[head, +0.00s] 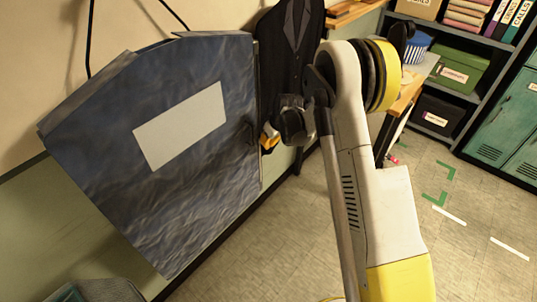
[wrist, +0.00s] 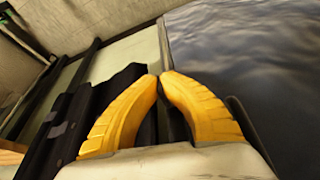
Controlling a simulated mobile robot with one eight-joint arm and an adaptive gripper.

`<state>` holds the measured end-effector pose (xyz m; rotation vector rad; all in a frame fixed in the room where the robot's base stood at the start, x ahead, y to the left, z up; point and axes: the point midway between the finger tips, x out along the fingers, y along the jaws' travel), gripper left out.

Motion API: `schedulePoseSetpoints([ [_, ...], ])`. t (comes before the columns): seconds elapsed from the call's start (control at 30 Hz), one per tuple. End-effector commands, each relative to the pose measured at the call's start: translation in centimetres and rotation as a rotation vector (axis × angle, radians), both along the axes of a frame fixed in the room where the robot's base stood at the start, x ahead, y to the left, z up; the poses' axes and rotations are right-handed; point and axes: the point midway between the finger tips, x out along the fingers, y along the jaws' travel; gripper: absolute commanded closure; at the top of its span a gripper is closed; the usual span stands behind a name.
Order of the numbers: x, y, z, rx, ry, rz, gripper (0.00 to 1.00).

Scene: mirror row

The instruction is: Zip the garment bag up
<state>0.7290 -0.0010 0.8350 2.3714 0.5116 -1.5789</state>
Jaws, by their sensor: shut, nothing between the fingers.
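The garment bag (head: 95,140) is a large, dark blue, wrinkled panel with a blank white label (head: 180,125), at left in the head view. Its surface (wrist: 255,50) fills the right of the wrist view. A dark suit jacket (head: 290,45) hangs just right of the bag's edge, partly hidden by my arm. My gripper (head: 268,138) is beside the bag's right edge, below the jacket. In the wrist view its yellow fingers (wrist: 160,80) are shut and empty, with tips near the bag's pale edge strip (wrist: 164,45). I cannot make out a zip pull for certain.
A shelf unit with a green box (head: 457,72) and a black box (head: 438,115) stands at the back right. Teal lockers (head: 505,115) are at far right. Open floor (head: 460,215) with green and white tape lies right of my arm. A grey object (head: 110,290) is at bottom left.

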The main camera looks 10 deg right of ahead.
Motion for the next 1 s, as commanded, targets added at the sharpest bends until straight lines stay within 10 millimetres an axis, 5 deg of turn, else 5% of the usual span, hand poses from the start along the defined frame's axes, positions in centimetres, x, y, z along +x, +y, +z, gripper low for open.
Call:
schedulePoseSetpoints([
  [0.03,0.2,0.1,2.7,0.002,-0.007,0.000,1.00],
  [0.6,0.1,0.1,23.1,0.002,-0.006,0.001,1.00],
  [1.0,0.1,0.1,33.1,0.002,-0.005,0.001,1.00],
])
